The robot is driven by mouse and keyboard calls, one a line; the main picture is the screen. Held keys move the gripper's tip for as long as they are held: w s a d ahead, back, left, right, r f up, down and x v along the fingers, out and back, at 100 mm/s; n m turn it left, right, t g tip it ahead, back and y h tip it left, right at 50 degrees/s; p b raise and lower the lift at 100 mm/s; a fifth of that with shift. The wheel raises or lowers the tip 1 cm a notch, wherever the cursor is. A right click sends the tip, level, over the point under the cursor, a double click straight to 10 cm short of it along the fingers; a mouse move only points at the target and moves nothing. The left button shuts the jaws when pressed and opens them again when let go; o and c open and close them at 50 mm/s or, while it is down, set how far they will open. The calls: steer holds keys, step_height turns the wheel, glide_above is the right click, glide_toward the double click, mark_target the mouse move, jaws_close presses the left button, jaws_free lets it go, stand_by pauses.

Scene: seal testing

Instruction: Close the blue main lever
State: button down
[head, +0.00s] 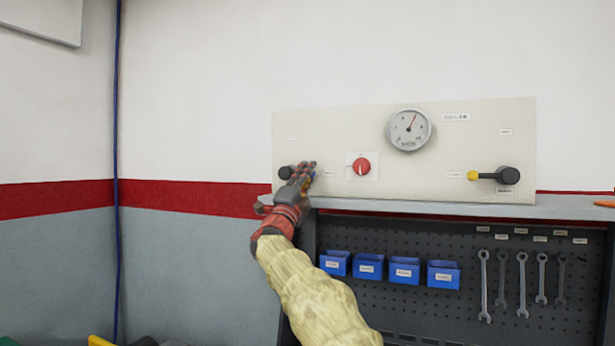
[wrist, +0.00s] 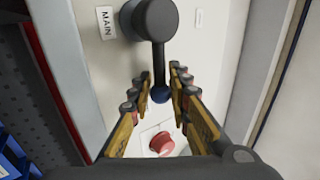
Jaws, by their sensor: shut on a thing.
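The blue main lever has a dark round hub (head: 286,172) at the left end of the cream panel, partly hidden by my gripper (head: 304,170). In the wrist view the lever (wrist: 160,94) shows a black stem running from the hub to a blue ball end. It lies about level, pointing right toward the red knob. A label reading MAIN (wrist: 106,22) sits beside the hub. In the wrist view my gripper (wrist: 163,76) has its fingers on both sides of the blue ball end and is shut on it. Exact finger contact is hard to see.
The cream panel (head: 450,150) also carries a red knob (head: 361,167), a round gauge (head: 409,130) and a yellow-tipped lever (head: 490,176) at right. Below the shelf edge (head: 430,209) hang blue bins (head: 404,271) and several wrenches (head: 522,283). The wall left of the panel is clear.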

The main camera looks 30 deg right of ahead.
steer(key=shift+w+f+m, duration=0.15)
steer(key=shift+f+m, duration=0.15)
steer(key=shift+f, duration=0.05)
steer(key=c, duration=1.9)
jaws_free()
steer(key=shift+r, duration=0.1)
steer(key=shift+r, duration=0.1)
steer(key=shift+s+a+f, duration=0.2)
steer(key=shift+s+a, duration=0.1)
steer(key=shift+s, duration=0.05)
steer(key=v, duration=1.1)
steer(key=shift+a+f, duration=0.1)
steer(key=shift+w, duration=0.1)
